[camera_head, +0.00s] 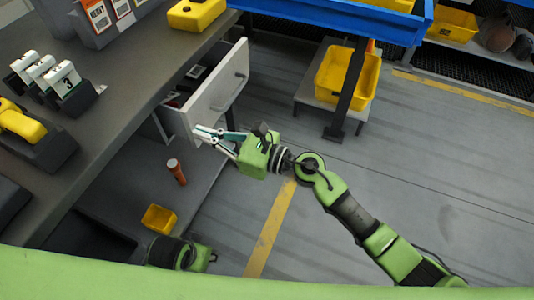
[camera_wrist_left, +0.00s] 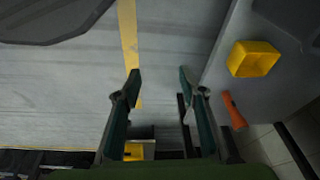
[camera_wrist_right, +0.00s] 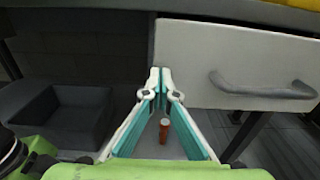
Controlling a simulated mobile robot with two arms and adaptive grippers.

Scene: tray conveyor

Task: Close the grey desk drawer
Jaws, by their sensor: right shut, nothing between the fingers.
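The desk drawer (camera_head: 216,92) has a light grey front and stands pulled out from under the dark desk top (camera_head: 118,110). Some dark items show inside it. Its front and bar handle also fill the upper right of the right wrist view (camera_wrist_right: 238,58). My right gripper (camera_head: 201,133) is shut and empty near the lower end of the drawer front. In the right wrist view its fingertips (camera_wrist_right: 160,82) overlap the front's left edge; I cannot tell whether they touch. My left gripper (camera_wrist_left: 158,80) is open and empty above the floor, away from the drawer.
An orange-red cylinder (camera_head: 176,171) and a small yellow bin (camera_head: 159,219) are on the grey surface below the desk. A blue-framed rack (camera_head: 330,22) and a larger yellow bin (camera_head: 346,82) stand beyond the drawer. Open floor lies to the right.

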